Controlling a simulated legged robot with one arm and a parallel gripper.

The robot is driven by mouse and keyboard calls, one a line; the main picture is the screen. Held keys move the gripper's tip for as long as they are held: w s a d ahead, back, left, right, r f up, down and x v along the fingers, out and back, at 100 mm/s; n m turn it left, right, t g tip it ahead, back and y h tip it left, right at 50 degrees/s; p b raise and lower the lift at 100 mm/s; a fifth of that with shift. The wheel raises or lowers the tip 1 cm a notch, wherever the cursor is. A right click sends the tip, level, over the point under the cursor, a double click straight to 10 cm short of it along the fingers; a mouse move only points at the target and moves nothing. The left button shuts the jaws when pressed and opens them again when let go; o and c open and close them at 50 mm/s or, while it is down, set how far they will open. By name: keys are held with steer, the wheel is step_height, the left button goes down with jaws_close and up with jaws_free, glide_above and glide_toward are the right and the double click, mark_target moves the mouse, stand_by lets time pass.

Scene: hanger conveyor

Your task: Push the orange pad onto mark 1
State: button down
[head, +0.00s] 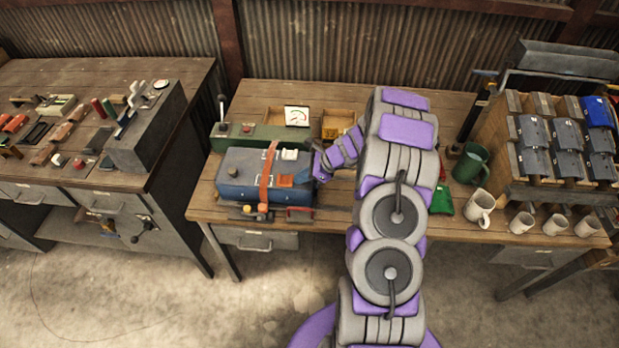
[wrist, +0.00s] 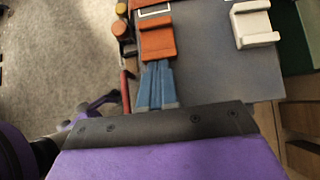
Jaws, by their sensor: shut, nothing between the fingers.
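The orange pad (head: 285,181) lies on top of the blue-grey box (head: 238,190), near its front right. In the wrist view the orange pad (wrist: 158,38) has a raised lip, and a white-outlined mark (wrist: 155,11) shows just beyond it. I cannot read a number on that mark. A white pad (head: 290,155) sits farther back on the box and also shows in the wrist view (wrist: 253,24). My gripper (head: 315,176) is at the box's right side. Its blue fingers (wrist: 157,72) are shut and empty, right at the orange pad's near edge; contact is unclear.
An orange strap (head: 268,172) crosses the box left of the pads. Small knobs (head: 262,208) and a red handle (head: 300,214) stand along its front. A green unit (head: 245,137) with a lever is behind. Mugs (head: 480,206) stand to the right.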

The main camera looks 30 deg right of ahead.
mark_target(285, 180)
stand_by(0.3)
steer(key=w+a+p, duration=0.1)
steer(key=a, duration=0.1)
steer(key=w+a, duration=0.1)
steer(key=a, duration=0.1)
steer(key=w+a+p, duration=0.1)
steer(key=w+a, duration=0.1)
steer(key=shift+w+a+p, duration=0.1)
steer(key=shift+p, duration=0.25)
